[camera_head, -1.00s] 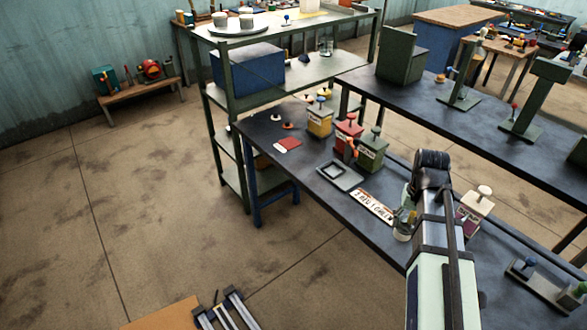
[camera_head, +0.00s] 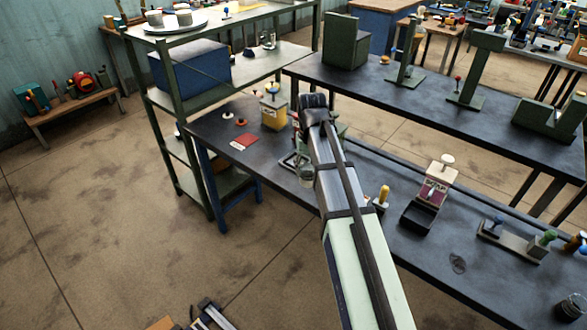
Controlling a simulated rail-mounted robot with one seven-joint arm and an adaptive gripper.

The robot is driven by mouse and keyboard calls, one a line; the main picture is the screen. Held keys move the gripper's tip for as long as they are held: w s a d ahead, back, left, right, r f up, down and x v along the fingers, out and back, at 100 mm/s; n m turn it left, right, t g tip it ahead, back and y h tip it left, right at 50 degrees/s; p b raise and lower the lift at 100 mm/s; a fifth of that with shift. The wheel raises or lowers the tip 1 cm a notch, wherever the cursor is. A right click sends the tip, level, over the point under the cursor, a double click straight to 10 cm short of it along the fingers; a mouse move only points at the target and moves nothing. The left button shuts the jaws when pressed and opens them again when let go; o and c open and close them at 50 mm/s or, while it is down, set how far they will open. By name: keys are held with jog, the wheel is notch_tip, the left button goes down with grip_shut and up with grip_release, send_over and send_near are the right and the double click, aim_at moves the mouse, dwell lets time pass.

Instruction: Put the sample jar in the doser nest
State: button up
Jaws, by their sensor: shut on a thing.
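My arm reaches over the dark bench. My gripper (camera_head: 304,166) is at its far end, small and partly hidden by the arm. It is shut on what looks like the clear sample jar (camera_head: 306,176), near the bench's front edge. I cannot tell whether the jar touches anything below. A pale doser with a purple label (camera_head: 436,186) stands on the right, with a black open-topped holder (camera_head: 418,217) in front of it. A yellow doser (camera_head: 273,110) stands left of my arm. Red and green dosers are mostly hidden behind the arm. I cannot tell which holder is the doser nest.
A square-framed tray (camera_head: 287,161) shows partly beside the gripper. A yellow-topped peg (camera_head: 383,194) stands right of the arm. A red-and-white card (camera_head: 243,142) lies on the bench's left. A green shelf rack (camera_head: 183,125) stands at the left. A second bench (camera_head: 430,98) runs behind.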

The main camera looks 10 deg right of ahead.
jog(key=w+r+b, duration=0.1)
jog(key=w+r, duration=0.3)
jog(key=w, duration=0.3)
jog(key=w+r+n+b, duration=0.1)
jog(key=w+r+b, duration=0.15)
jog(key=w, duration=0.55)
jog(key=w+r+b, duration=0.1)
jog(key=w+r, duration=0.3)
jog(key=w, duration=0.3)
jog(key=shift+n, duration=0.3)
notch_tip(320, 180, down, 20)
jog(key=p, duration=0.5)
jog(key=shift+s, duration=0.15)
jog(key=o, duration=1.3)
jog(key=shift+f, duration=0.1)
jog(key=shift+c, duration=0.2)
notch_tip(320, 180, up, 12)
jog(key=b, duration=0.3)
